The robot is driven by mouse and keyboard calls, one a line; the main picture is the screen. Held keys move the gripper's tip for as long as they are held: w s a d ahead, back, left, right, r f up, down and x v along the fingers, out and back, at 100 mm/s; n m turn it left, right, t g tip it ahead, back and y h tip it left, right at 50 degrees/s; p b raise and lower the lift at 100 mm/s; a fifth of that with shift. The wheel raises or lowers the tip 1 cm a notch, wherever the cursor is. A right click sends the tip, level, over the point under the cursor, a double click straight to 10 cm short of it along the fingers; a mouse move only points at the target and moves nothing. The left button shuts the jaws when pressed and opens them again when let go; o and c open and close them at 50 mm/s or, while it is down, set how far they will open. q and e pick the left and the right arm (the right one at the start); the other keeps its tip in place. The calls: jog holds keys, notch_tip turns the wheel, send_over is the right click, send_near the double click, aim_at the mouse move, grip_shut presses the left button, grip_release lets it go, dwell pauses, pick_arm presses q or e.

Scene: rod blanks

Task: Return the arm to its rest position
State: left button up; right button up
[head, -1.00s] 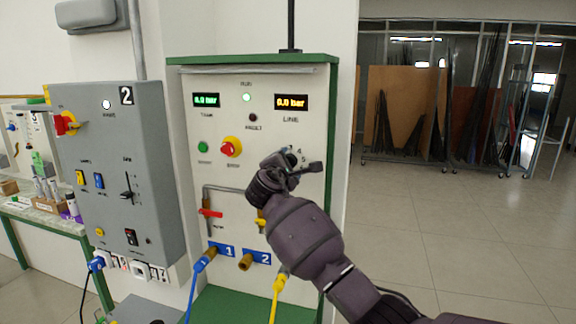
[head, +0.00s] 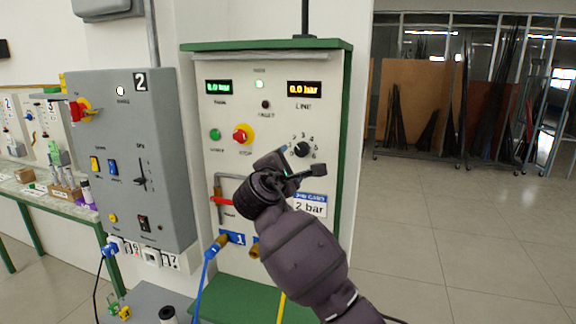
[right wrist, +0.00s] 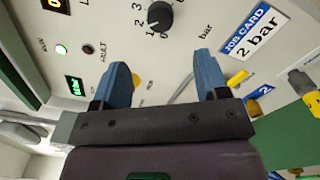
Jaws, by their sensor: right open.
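My right gripper (head: 292,170) is in front of the white panel, just below the black dial knob (head: 302,150). In the right wrist view my right gripper (right wrist: 162,72) has its two blue fingers apart, with nothing between them. The dial knob (right wrist: 159,15) shows beyond the fingers, clear of them. My right forearm comes up from the lower right in the head view and hides part of the panel's lower pipework. My left gripper is not in view.
The white panel (head: 285,122) has a red stop knob (head: 242,134), a red-handled valve (head: 222,201) and a "2 bar" job card (head: 309,206). A grey switch box (head: 160,195) stands left. A blue hose (head: 203,285) hangs below. Open floor (head: 450,240) lies right.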

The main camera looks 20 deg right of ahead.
jog(key=w+a+r+m+t+y, duration=0.1)
jog(key=a+r+m+t+y, duration=0.1)
jog(key=a+m+t+y, duration=0.25)
jog(key=s+d+f+m+g+y, duration=0.1)
jog(key=s+d+f+m+y, duration=0.2)
jog(key=f, duration=0.5)
jog(key=s+f+m+y, duration=0.2)
jog(key=s+f, duration=0.3)
jog(key=f, duration=0.2)
jog(key=s+d+f+m+g+y, duration=0.1)
jog(key=s+d+f+m+y, duration=0.2)
jog(key=f, duration=0.5)
jog(key=s+d+f+m+g+h, duration=0.1)
jog(key=s+d+f+m+g, duration=0.1)
jog(key=s+f, duration=1)
jog(key=s+d+f+m+g+h+b, duration=0.1)
jog(key=s+d+f+g, duration=0.3)
jog(key=s+f, duration=0.8)
jog(key=s+d, duration=0.2)
jog(key=s, duration=0.3)
jog(key=shift+s+d+f+m+h, duration=0.15)
jog(key=shift+d+f+m+h, duration=0.05)
jog(key=shift+d+m+h, duration=0.2)
